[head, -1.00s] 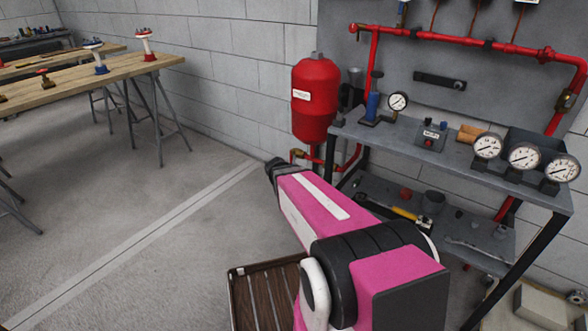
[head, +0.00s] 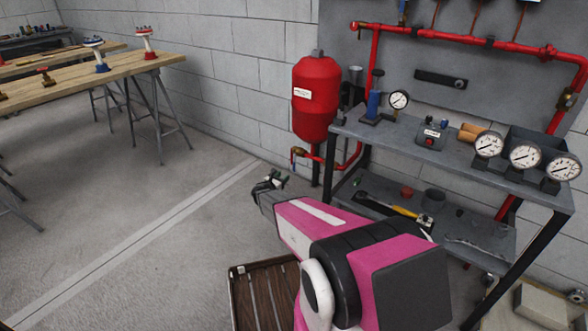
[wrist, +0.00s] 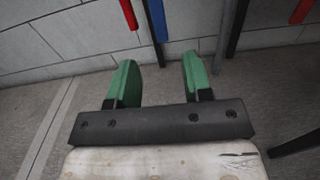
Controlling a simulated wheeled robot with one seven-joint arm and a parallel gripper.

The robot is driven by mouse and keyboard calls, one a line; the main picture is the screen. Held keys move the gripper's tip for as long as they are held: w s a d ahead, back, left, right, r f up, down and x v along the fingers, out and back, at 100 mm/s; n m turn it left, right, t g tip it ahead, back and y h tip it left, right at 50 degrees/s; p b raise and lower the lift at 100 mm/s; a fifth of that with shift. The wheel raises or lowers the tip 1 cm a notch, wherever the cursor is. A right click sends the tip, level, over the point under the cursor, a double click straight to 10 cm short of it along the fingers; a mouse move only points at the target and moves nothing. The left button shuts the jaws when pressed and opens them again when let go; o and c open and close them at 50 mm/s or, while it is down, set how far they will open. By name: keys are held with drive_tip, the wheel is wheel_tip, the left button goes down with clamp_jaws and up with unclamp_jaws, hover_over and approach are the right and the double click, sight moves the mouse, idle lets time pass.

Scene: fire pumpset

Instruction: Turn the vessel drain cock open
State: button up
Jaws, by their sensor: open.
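The red pressure vessel (head: 316,98) stands against the block wall in the head view. Below it, a small brass cock (head: 296,151) sits at the left end of a red pipe, with a small blue part (head: 293,163) hanging from it. In the wrist view a blue bar (wrist: 158,20) hangs beyond the fingers, seemingly the same part. My gripper (head: 275,181) is below and slightly left of the cock, apart from it. Its green fingers in the wrist view (wrist: 158,82) are spread with nothing between them. The cock's brass body is not clear in the wrist view.
A grey metal bench (head: 450,161) with gauges and tools stands at right, its dark leg (head: 345,185) near my arm. A red pipe (head: 349,160) runs beside that leg. A brown slatted crate (head: 262,290) lies on the floor below. The floor at left is open.

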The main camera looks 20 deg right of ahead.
sight(294, 167)
drive_tip(key=x, duration=1)
drive_tip(key=shift+w+d, duration=0.25)
drive_tip(key=shift+w, duration=0.05)
drive_tip(key=shift+c, duration=0.4)
clamp_jaws()
